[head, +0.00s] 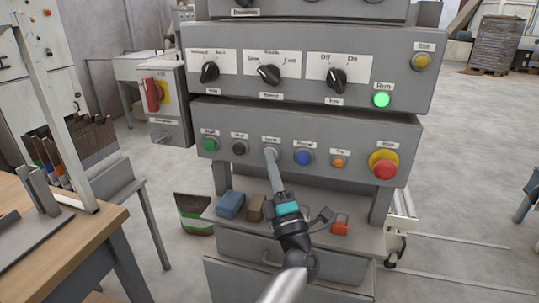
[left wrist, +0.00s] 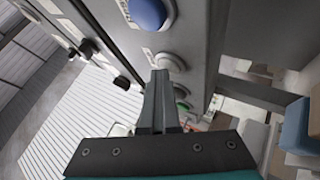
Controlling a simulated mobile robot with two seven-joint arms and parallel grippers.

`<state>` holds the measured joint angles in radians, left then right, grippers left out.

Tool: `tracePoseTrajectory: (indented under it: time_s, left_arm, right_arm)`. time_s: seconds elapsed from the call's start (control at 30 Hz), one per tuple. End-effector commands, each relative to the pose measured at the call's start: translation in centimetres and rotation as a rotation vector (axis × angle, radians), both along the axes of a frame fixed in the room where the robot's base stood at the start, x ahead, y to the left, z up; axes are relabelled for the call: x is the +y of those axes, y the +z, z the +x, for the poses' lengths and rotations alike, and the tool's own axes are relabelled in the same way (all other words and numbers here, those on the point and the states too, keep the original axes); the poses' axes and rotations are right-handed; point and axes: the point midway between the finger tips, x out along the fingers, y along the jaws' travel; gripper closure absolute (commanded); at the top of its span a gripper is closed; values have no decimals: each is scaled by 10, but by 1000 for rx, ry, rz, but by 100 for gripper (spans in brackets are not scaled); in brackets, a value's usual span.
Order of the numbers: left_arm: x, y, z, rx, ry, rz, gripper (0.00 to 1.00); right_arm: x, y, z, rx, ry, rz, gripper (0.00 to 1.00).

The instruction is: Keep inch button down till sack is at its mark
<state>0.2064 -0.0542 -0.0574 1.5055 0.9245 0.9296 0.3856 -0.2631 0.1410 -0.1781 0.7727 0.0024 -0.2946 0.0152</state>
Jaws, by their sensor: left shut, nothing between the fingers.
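The pale inch button (head: 270,152) sits third from the left in the lower row of the grey panel; its label is too small to read surely. My left gripper (head: 272,160) is shut and empty, its fingertips at this button and partly covering it. In the left wrist view the shut fingers (left wrist: 158,78) reach the rim of the pale button (left wrist: 170,62). I cannot tell how far it is pressed. My right gripper is not in view.
Beside the inch button are a dark button (head: 239,147) and a blue button (head: 303,157). A red emergency stop (head: 384,167) is at the right. The green run lamp (head: 381,99) is lit. Blue and brown blocks (head: 230,204) lie on the shelf below. A wooden table (head: 95,228) stands left.

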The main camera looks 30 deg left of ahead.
Motion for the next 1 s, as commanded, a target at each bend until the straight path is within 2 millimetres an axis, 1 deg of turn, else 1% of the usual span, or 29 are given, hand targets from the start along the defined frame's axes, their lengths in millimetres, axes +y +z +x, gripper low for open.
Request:
tracePoseTrajectory:
  time_s: [0.17,0.47,0.8,0.87,1.0]
  left_arm:
    - [-1,0,-2,1,-2,0,100]
    - [-4,0,-17,2,-1,0,100]
    - [-5,0,-18,1,0,-1,100]
    - [-5,0,-22,1,0,-1,100]
    - [-9,1,-35,2,-1,0,100]
  right_arm:
    - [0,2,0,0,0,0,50]
    - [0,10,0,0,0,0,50]
    - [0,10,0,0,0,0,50]
    - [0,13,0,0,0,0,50]
    - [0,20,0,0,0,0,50]
